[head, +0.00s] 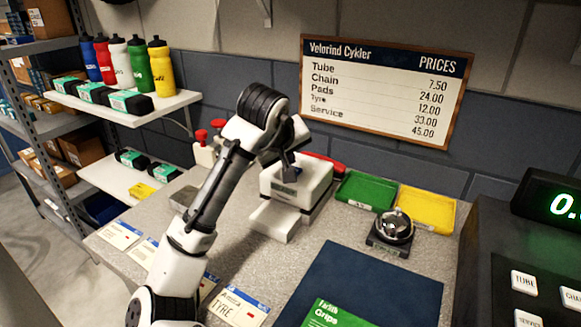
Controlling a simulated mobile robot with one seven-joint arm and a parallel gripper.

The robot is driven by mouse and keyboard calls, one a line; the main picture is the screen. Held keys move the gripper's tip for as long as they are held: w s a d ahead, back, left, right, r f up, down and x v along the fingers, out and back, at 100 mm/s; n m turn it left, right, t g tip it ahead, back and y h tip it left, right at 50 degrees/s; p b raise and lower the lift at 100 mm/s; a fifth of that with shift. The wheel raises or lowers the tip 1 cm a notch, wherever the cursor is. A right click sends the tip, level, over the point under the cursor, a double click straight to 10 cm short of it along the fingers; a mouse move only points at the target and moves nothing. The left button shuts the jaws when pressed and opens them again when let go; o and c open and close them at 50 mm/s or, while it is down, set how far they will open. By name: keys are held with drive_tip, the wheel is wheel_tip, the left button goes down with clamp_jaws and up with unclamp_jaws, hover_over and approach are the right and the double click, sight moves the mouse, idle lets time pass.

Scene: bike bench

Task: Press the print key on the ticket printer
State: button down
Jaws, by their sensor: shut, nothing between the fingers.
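A white box-shaped machine (315,192), which looks like the ticket printer, stands on the grey bench with a lower white part jutting out at its front. My arm reaches over from the front left. My gripper (289,174) is dark, shut and empty, pointing down at the top of the machine. It overlaps the machine's top in the picture; I cannot tell whether it touches. The print key cannot be made out, and my gripper and wrist hide part of the top.
Green (364,191) and yellow (428,208) trays and a round metal device (392,229) stand to the right. A dark blue mat (375,285) lies in front. A black till (520,260) stands far right. Price cards (238,306) line the left edge. Bottles (137,63) stand on a shelf.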

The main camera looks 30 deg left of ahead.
sight(301, 170)
drive_tip(key=shift+w+d+f, duration=0.1)
drive_tip(key=shift+w+f, duration=0.1)
drive_tip(key=shift+f, duration=0.4)
drive_tip(key=shift+w+d+f, duration=0.1)
drive_tip(key=shift+w+f, duration=0.1)
drive_tip(key=shift+f, duration=0.35)
drive_tip(key=shift+a+r+p, duration=0.15)
drive_tip(key=shift+r+p, duration=0.45)
drive_tip(key=shift+p, duration=0.1)
drive_tip(key=r+p, duration=0.2)
drive_tip(key=shift+w+d+r, duration=0.1)
drive_tip(key=shift+d+r, duration=0.3)
drive_tip(key=shift+w+d+r+h+p, duration=0.15)
drive_tip(key=shift+w+d+r+p, duration=0.05)
drive_tip(key=shift+w+p, duration=0.3)
drive_tip(key=shift+w+d+r+h+p, duration=0.2)
drive_tip(key=shift+w+p, duration=0.2)
drive_tip(key=shift+p, duration=0.15)
drive_tip(key=shift+w+r, duration=0.1)
drive_tip(key=shift+w, duration=0.15)
drive_tip(key=shift+s+a+r+p, duration=0.3)
drive_tip(key=shift+s+r, duration=0.05)
drive_tip(key=shift+s, duration=0.05)
drive_tip(key=shift+r, duration=0.1)
